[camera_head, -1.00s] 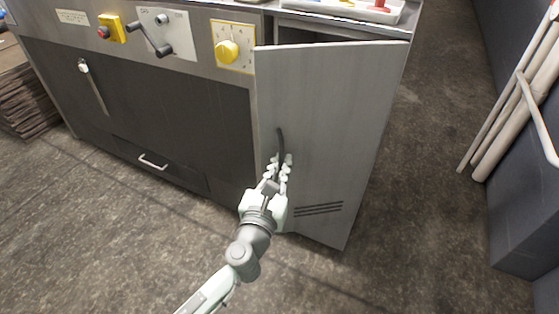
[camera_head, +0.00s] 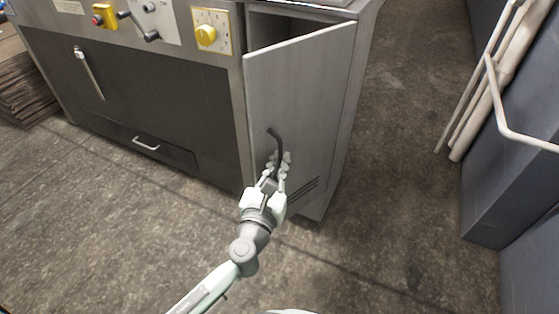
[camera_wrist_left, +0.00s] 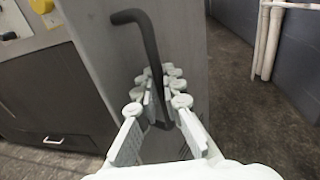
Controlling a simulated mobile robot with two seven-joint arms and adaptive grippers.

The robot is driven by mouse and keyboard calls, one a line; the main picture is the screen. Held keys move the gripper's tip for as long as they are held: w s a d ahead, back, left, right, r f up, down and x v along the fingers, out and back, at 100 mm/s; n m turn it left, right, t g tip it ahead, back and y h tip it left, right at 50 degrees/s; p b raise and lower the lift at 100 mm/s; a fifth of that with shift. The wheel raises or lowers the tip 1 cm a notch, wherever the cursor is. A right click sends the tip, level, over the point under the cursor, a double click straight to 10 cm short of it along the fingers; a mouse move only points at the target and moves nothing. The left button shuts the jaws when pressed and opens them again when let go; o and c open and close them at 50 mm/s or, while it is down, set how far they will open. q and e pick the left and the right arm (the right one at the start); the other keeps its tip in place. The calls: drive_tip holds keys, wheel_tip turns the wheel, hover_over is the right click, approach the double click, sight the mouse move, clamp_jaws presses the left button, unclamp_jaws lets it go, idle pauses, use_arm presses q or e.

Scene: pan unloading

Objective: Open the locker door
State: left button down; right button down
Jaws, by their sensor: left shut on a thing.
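The grey locker door (camera_head: 302,98) stands ajar at the right end of the metal unit, with a dark gap showing along its top. Its dark bent handle (camera_head: 275,140) is on the left part of the door. My left gripper (camera_head: 275,168) is shut on the lower part of the handle. In the left wrist view, the fingers (camera_wrist_left: 157,115) close around the handle (camera_wrist_left: 150,55), whose upper bend sticks out beyond them. My right gripper does not show; a pale shape at the bottom edge of the head view cannot be identified.
The metal unit (camera_head: 150,95) with a yellow knob (camera_head: 206,36), a crank and a drawer handle (camera_head: 146,144) extends left of the door. Pale pipes (camera_head: 490,85) and a blue-grey block (camera_head: 510,190) stand at the right. Floor between is clear.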

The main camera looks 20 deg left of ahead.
use_arm(q)
drive_tip(key=shift+s+d, duration=0.1)
drive_tip(key=shift+d, duration=0.25)
drive_tip(key=c, duration=1.6)
unclamp_jaws()
